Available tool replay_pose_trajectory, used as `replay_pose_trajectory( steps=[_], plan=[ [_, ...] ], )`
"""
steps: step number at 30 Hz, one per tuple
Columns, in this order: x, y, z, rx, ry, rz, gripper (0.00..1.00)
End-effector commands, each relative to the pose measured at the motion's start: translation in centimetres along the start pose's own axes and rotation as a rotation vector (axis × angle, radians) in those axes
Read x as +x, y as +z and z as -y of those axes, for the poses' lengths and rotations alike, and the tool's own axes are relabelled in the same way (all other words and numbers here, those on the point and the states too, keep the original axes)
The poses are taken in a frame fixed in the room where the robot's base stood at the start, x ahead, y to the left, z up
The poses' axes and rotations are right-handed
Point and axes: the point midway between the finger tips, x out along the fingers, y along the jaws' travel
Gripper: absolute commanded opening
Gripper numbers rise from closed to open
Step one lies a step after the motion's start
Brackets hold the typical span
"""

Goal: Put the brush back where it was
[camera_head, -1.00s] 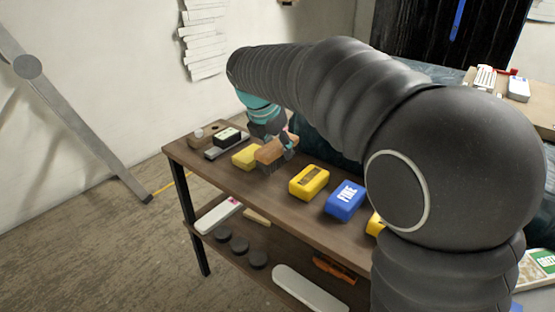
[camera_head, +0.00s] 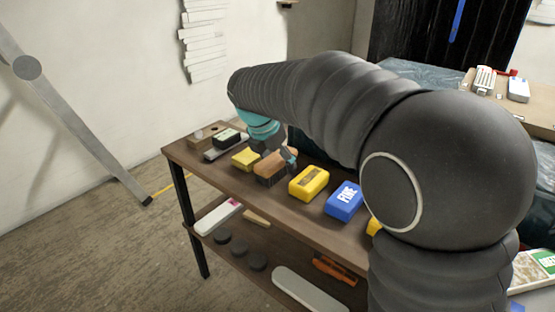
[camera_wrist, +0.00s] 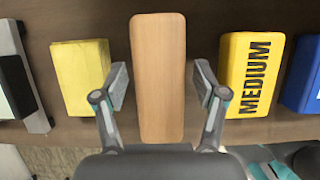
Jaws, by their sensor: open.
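The brush has a wooden back and dark bristles. In the head view the brush (camera_head: 276,167) rests on the top shelf of the brown wooden rack (camera_head: 240,192), between a plain yellow block and a yellow MEDIUM block. In the wrist view the brush (camera_wrist: 158,75) lies lengthwise between my fingers. My gripper (camera_wrist: 158,88) is open around it, with a gap on each side. In the head view my gripper (camera_head: 278,155) is at the brush, partly hidden behind it.
The plain yellow block (camera_wrist: 82,77) is close to my left finger and the MEDIUM block (camera_wrist: 251,74) close to the right one. A blue FINE block (camera_head: 344,200) stands further right. A grey tool with a green-and-white label (camera_head: 227,138) lies at the far left end.

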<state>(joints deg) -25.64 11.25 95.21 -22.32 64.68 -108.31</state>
Motion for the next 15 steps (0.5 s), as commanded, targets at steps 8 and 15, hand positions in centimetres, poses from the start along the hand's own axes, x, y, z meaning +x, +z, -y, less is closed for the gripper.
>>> replay_pose_trajectory(
  steps=[8,15],
  plan=[
    [-2.2,0.2,-0.1,0.0,0.003,0.002,0.72],
    [-7.0,0.2,-0.1,-0.001,0.004,0.002,0.72]
  ],
)
